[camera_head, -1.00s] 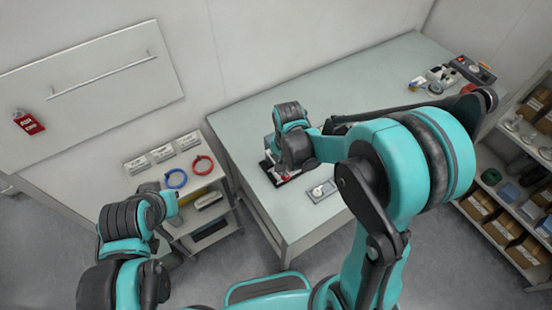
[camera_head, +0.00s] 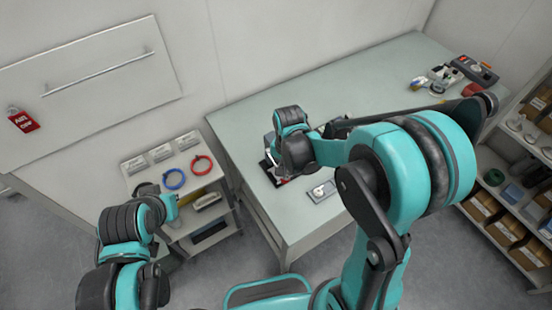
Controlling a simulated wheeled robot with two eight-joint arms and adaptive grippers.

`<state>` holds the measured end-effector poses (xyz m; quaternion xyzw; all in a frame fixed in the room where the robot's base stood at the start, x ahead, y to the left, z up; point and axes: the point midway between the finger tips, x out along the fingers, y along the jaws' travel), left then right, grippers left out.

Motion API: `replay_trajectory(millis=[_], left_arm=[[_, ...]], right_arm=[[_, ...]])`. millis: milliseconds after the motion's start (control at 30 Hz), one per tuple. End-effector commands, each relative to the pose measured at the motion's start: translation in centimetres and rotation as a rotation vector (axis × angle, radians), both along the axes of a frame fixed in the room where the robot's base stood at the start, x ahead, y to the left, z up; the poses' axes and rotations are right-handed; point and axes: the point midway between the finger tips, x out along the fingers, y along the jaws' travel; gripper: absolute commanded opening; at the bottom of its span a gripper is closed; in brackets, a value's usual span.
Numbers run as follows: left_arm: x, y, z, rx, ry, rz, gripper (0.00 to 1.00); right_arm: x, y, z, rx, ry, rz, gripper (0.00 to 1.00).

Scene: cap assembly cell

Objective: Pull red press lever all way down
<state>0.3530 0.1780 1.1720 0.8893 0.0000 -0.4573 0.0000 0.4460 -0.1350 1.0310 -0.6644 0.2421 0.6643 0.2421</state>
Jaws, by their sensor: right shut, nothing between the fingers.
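The press stands on the near left part of the pale green table (camera_head: 350,85), mostly hidden by my right wrist. Its dark base (camera_head: 267,169) shows at the left of the wrist.
A grey plate with a round white part (camera_head: 321,191) lies right of the press. A shelf unit (camera_head: 214,222) with blue and red rings stands left of the table. Small items (camera_head: 440,76) lie at the back right, and bins (camera_head: 500,219) stand at the right. The table's middle is clear.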

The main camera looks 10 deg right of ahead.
Motion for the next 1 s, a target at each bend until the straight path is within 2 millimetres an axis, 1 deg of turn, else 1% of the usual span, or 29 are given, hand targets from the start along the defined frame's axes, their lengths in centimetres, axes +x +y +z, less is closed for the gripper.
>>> replay_trajectory(millis=[33,100,467,800,1000], left_arm=[[0.0,0.0,-0.4,0.0,0.0,0.0,0.0],[0.0,0.0,-0.5,0.0,0.0,0.0,0.0],[0.0,0.0,-0.5,0.0,0.0,0.0,0.0],[0.0,0.0,-2.0,0.0,0.0,0.0,0.0],[0.0,0.0,-1.9,0.0,0.0,0.0,0.0]], right_arm=[[0.0,0.0,-0.4,0.0,0.0,0.0,0.0],[0.0,0.0,-0.5,0.0,0.0,0.0,0.0],[0.0,0.0,-0.6,0.0,0.0,0.0,0.0],[0.2,0.0,-2.0,0.0,0.0,0.0,0.0],[0.2,0.0,-1.9,-0.001,-0.001,0.0,0.0]])
